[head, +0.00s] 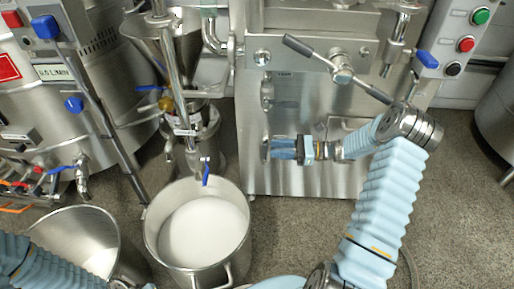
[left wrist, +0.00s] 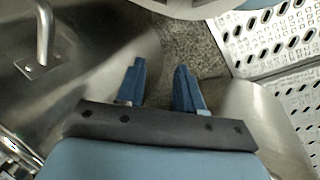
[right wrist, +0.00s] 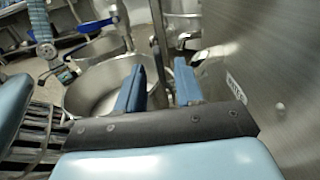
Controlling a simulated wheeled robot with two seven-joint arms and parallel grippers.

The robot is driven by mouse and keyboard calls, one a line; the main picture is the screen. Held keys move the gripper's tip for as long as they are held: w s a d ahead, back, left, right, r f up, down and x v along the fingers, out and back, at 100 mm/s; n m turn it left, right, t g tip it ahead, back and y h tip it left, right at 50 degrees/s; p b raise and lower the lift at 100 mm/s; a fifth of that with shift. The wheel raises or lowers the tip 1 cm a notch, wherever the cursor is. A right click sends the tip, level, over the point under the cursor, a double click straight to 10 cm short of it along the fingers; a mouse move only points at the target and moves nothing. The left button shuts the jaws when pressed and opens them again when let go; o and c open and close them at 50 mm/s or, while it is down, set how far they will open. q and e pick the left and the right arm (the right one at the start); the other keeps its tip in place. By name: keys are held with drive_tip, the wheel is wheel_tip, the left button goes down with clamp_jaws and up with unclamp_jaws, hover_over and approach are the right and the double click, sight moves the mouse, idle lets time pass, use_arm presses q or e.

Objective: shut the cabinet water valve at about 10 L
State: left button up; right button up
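The steel cabinet (head: 350,178) stands at the centre right with a bare metal front. Small valve fittings (head: 265,148) sit on its left side. My right gripper (head: 276,149) lies level across the cabinet front, its blue fingertips close to those fittings; I cannot tell if they touch. In the right wrist view its fingers (right wrist: 158,86) are apart, with nothing clearly between them. A water gauge reading in litres cannot be made out. My left gripper (left wrist: 159,82) is open and empty above the floor. In the head view the left forearm shows, but its fingers are not visible.
A steel pot (head: 151,238) of white liquid stands on the floor, below a blue-handled outlet (head: 205,172). An emptier steel vessel (head: 75,238) stands left of it. A control panel (head: 465,22) is at upper right. The floor (head: 455,190) at right is clear.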

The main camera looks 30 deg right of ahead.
sight(265, 150)
drive_tip(key=x, duration=0.6)
drive_tip(key=shift+a, duration=0.25)
clamp_jaws()
